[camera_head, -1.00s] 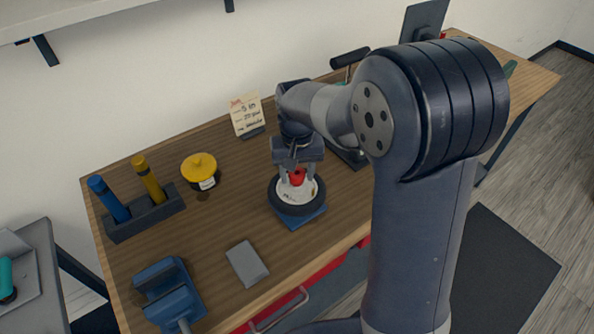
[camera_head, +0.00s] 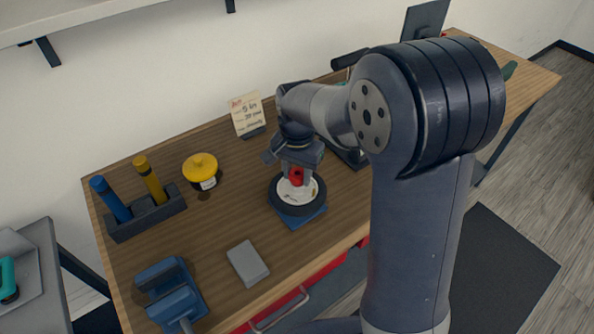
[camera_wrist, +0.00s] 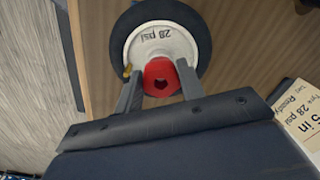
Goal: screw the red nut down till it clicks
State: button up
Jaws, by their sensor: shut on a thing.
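The red nut (camera_head: 296,175) sits at the centre of a small wheel's white hub (camera_head: 287,190). The wheel has a black tyre (camera_head: 313,204) and lies flat on a blue base (camera_head: 310,219) on the bench. My gripper (camera_head: 296,177) points down over the wheel, its two fingers shut on the red nut. The nut's threads are hidden.
A yellow-lidded pot (camera_head: 201,170), a holder (camera_head: 146,212) with blue and yellow tools, and a note card (camera_head: 247,114) stand on the wooden bench. A grey block (camera_head: 248,263) and blue vise (camera_head: 170,290) are near the front. Bare wood lies left of the wheel.

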jog(key=m, duration=0.4)
jog(key=shift+m, duration=0.3)
jog(key=m, duration=0.3)
jog(key=shift+d+p, duration=0.1)
jog(key=shift+p, duration=0.2)
jog(key=m, duration=0.3)
jog(key=shift+m, duration=0.3)
jog(key=shift+o, duration=0.2)
jog(key=m, duration=0.4)
jog(key=shift+f, duration=0.15)
jog(key=o, duration=0.8)
jog(key=shift+s+d, duration=0.15)
jog(key=shift+d, duration=0.05)
jog(key=shift+o, duration=1.1)
jog(key=shift+a, duration=0.15)
